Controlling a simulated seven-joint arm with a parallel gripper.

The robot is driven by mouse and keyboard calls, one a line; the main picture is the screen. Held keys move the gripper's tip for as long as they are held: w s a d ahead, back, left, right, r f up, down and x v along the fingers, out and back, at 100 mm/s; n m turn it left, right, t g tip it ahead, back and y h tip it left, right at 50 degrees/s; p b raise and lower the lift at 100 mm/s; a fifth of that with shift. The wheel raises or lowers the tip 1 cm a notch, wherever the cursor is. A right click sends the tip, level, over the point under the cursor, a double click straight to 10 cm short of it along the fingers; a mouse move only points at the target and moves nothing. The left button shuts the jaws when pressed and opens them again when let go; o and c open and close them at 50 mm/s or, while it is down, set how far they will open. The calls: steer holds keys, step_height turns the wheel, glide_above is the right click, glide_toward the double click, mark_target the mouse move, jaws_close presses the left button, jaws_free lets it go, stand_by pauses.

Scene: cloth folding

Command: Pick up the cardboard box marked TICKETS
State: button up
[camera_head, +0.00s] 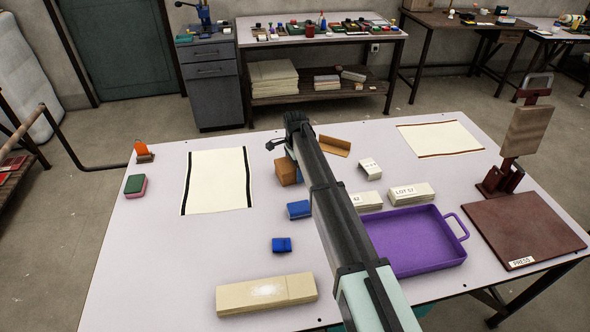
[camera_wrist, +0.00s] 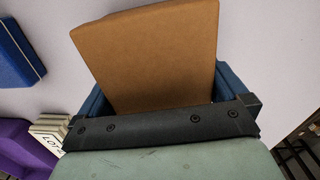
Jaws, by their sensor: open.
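A brown cardboard box (camera_head: 284,174) stands near the middle of the table in the head view, partly hidden behind my arm. No TICKETS mark can be read on it. In the wrist view the box (camera_wrist: 150,55) fills the upper middle, a plain brown face with no lettering visible. My gripper (camera_head: 290,154) is over the box, pointing down. In the wrist view its blue jaws (camera_wrist: 162,98) show at both sides of the box, open. Whether they touch it cannot be told.
Blue blocks (camera_head: 299,209) and white stacks marked LOT (camera_head: 410,193) lie nearby. A purple tray (camera_head: 412,242) is at right. An angled brown piece (camera_head: 335,146) lies just right of the gripper. The cloth with black edges (camera_head: 218,182) lies left, with bare table between.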

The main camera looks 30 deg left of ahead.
steer(key=shift+f, duration=0.1)
steer(key=shift+c, duration=0.3)
steer(key=c, duration=0.8)
